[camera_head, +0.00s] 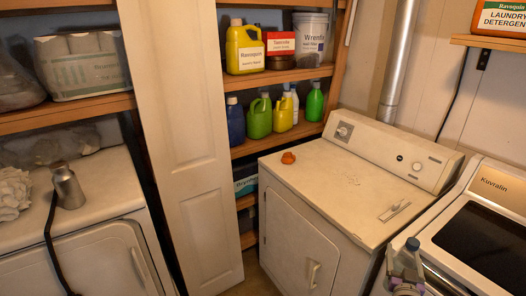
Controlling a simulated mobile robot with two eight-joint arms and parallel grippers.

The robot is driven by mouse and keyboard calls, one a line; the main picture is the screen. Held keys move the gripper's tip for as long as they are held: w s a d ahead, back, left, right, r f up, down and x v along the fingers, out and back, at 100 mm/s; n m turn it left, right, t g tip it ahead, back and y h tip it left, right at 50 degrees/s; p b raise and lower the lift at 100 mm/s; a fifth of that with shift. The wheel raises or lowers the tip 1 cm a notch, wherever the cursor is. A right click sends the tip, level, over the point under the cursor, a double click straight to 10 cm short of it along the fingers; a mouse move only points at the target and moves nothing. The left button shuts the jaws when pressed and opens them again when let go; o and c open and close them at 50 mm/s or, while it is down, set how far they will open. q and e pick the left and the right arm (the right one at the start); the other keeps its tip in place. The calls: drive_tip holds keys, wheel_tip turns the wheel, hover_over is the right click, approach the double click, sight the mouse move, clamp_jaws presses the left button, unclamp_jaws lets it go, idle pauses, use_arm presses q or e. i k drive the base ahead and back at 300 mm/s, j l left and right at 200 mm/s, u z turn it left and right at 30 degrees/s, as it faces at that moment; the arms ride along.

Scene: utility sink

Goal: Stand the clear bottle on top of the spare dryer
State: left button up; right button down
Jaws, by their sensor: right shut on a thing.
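My right gripper (405,277) is at the bottom edge, right of centre, shut on a bottle with a dark blue cap (412,244). The bottle looks like the clear bottle; its body is small and partly hidden by the fingers. It is held roughly upright in front of the gap between two machines. A white dryer (330,170) with a rear control panel stands in the middle, left of and beyond the gripper. Another white front-door machine (105,185) stands at the left. I cannot tell for certain which is the spare dryer. My left gripper is not in view.
A white folding door (185,130) stands between. A dark-lidded washer (485,235) is at right.

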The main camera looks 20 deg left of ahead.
sight(112, 192)
drive_tip(key=u, duration=0.5)
drive_tip(key=i+u, duration=0.15)
drive_tip(key=u, duration=0.3)
drive_tip(key=l+u, duration=0.1)
drive_tip(key=u, duration=0.4)
drive_tip(key=i+l+u, duration=0.25)
drive_tip(key=u, duration=0.15)
drive_tip(key=i+l+u, duration=0.15)
drive_tip(key=l+u, duration=0.3)
drive_tip(key=i+l+u, duration=0.1)
drive_tip(key=l, duration=0.3)
drive_tip(key=i+l+u, duration=0.1)
drive_tip(key=l, duration=0.3)
